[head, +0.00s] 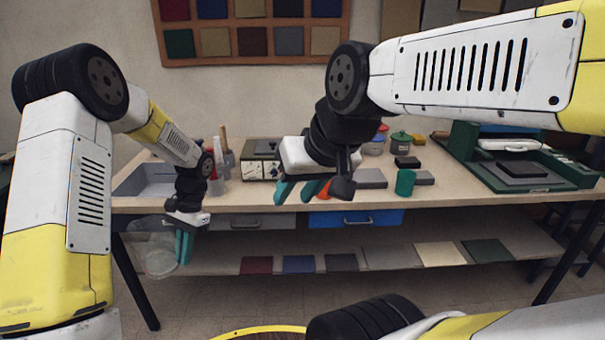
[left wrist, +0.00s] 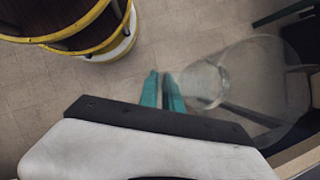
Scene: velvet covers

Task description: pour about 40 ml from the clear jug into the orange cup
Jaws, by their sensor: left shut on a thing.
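The clear jug (head: 158,262) is in front of the bench's left end, below the level of its top. My left gripper (head: 184,247) is shut on it at its right side. In the left wrist view the teal fingers (left wrist: 162,93) meet the near side of the see-through jug (left wrist: 245,80). I cannot tell its tilt or liquid level. The orange cup (head: 325,189) shows only as a small orange patch behind my right gripper (head: 297,190).
A green cup (head: 405,182) stands near the bench's front edge, right of my right gripper. A grey sink (head: 145,180) is at the left. A green press-like machine (head: 520,165) fills the right end. Fabric swatches lie on the lower shelf (head: 225,262).

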